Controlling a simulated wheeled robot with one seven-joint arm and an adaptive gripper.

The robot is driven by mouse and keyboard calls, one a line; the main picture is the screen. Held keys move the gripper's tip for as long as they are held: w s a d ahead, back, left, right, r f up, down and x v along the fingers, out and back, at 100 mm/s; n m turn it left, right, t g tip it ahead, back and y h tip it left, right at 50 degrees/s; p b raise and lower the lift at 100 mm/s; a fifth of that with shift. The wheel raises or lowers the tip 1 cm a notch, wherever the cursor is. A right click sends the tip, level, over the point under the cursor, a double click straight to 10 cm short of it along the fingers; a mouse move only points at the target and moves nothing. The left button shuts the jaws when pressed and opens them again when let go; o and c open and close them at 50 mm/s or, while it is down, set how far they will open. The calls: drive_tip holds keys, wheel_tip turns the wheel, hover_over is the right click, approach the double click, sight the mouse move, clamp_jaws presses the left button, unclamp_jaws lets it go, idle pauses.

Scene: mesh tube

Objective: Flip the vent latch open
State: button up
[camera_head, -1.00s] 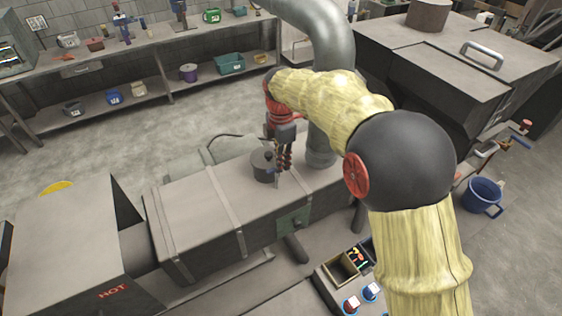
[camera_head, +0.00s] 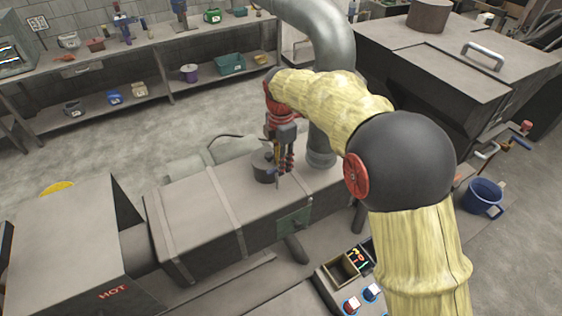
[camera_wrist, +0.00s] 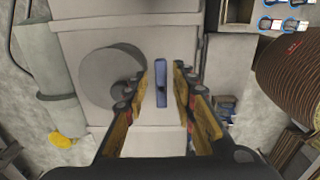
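The vent latch (camera_wrist: 161,82) is a narrow upright blue-grey bar in the wrist view, on top of a long grey metal box (camera_head: 195,213). A round dark grey cap (camera_wrist: 107,77) stands just left of it; the cap also shows in the head view (camera_head: 264,168). My gripper (camera_wrist: 163,72) points down over the box with its fingers open. One finger is on each side of the latch, with a visible gap on both sides. In the head view my gripper (camera_head: 279,175) is beside the cap, and the latch cannot be made out clearly.
A large silver duct (camera_head: 322,80) rises just behind my gripper. A box marked HOT (camera_head: 75,235) stands at the left. A small parts tray (camera_head: 343,270) is in front, and a blue bucket (camera_head: 483,197) is at the right.

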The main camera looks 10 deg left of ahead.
idle(0.3)
wheel_tip(320, 180, up, 12)
idle(0.5)
drive_tip(key=shift+f, duration=0.1)
idle(0.3)
